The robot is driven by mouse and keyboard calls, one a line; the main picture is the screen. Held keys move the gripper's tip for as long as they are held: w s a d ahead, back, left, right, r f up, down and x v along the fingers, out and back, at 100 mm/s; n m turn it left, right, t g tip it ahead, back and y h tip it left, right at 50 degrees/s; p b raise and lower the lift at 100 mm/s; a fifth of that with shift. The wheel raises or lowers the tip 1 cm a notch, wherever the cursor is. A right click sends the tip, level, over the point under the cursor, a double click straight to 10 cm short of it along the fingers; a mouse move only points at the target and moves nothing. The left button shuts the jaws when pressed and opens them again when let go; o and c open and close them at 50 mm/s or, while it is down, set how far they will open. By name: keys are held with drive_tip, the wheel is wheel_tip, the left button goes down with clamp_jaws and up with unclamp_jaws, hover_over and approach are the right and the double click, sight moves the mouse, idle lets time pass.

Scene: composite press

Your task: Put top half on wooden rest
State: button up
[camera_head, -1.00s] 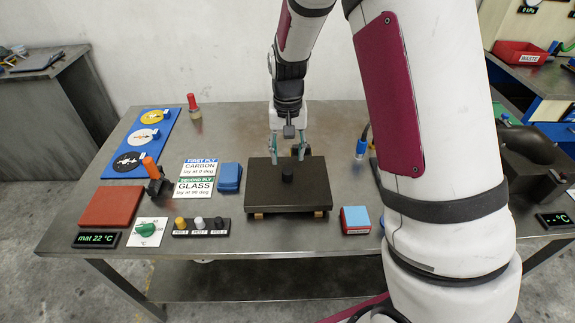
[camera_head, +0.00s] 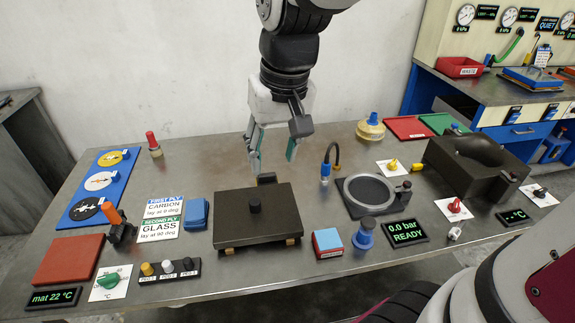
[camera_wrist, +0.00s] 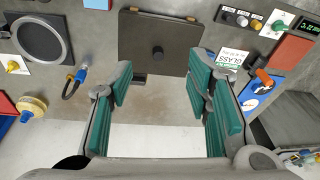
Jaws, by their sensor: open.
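The top half is a dark square plate (camera_head: 256,215) with a round black knob on its middle. In the wrist view the plate (camera_wrist: 160,30) is at the top centre, beyond my fingertips. My gripper (camera_head: 272,160) is open and empty, above and behind the plate's back edge. Its green-padded fingers (camera_wrist: 165,90) are spread wide with nothing between them. A small dark block (camera_head: 267,179) shows at the plate's back edge. What lies under the plate is hidden.
A red and blue box (camera_head: 327,243) and a blue knob (camera_head: 364,233) stand right of the plate. A ring fixture (camera_head: 370,194) and a dark mould (camera_head: 478,165) are further right. A blue block (camera_head: 197,213) and ply cards (camera_head: 161,217) are left. Bare table lies behind the plate.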

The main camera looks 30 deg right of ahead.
drive_tip(key=s+r+n+t, duration=0.1)
drive_tip(key=s+t, duration=0.1)
drive_tip(key=s, duration=1.1)
drive_tip(key=shift+r+n, duration=0.3)
drive_tip(key=shift+r, duration=0.1)
